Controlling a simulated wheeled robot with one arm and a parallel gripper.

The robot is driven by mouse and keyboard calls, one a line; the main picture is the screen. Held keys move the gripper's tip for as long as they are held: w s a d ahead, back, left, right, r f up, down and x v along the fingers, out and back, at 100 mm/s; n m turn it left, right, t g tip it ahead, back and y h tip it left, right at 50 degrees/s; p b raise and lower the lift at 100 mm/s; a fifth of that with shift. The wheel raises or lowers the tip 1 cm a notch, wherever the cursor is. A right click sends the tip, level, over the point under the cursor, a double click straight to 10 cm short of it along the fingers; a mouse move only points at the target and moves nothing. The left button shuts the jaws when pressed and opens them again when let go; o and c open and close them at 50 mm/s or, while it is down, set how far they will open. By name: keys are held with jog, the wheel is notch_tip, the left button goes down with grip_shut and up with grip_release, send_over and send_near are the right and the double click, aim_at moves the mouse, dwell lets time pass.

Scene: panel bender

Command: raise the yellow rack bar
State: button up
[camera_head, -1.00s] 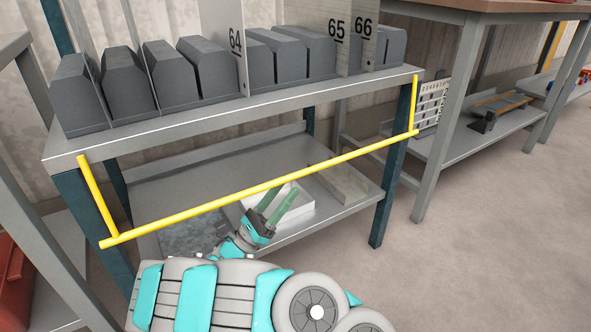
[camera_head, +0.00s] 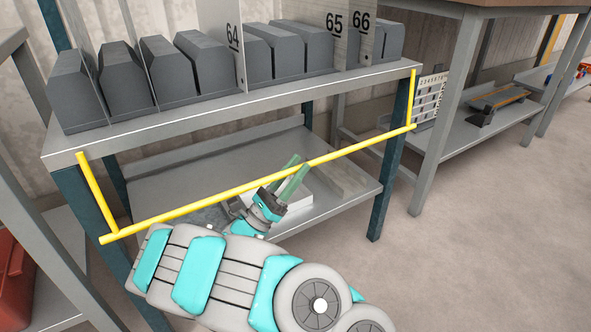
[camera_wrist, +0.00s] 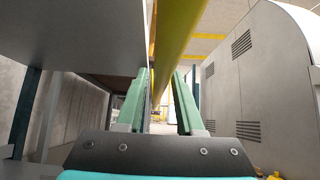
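The yellow rack bar (camera_head: 200,207) hangs low along the front of the rack shelf, joined to it by an upright yellow arm at each end. My gripper (camera_head: 299,164) is at the middle of the bar, its green fingers spread apart. One fingertip shows on the far side of the bar and the other on the near side. In the wrist view, the bar (camera_wrist: 178,45) runs overhead and down into the gap between the open fingers (camera_wrist: 162,95). Whether either finger touches it, I cannot tell.
The rack shelf (camera_head: 215,103) carries several dark grey blocks (camera_head: 205,62) and numbered dividers. A white box (camera_head: 291,203) lies on the lower shelf behind my gripper. A bench (camera_head: 455,110) stands to the right. The floor (camera_head: 480,240) at the front right is clear.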

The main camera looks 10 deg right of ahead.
grip_shut()
dwell(1.1)
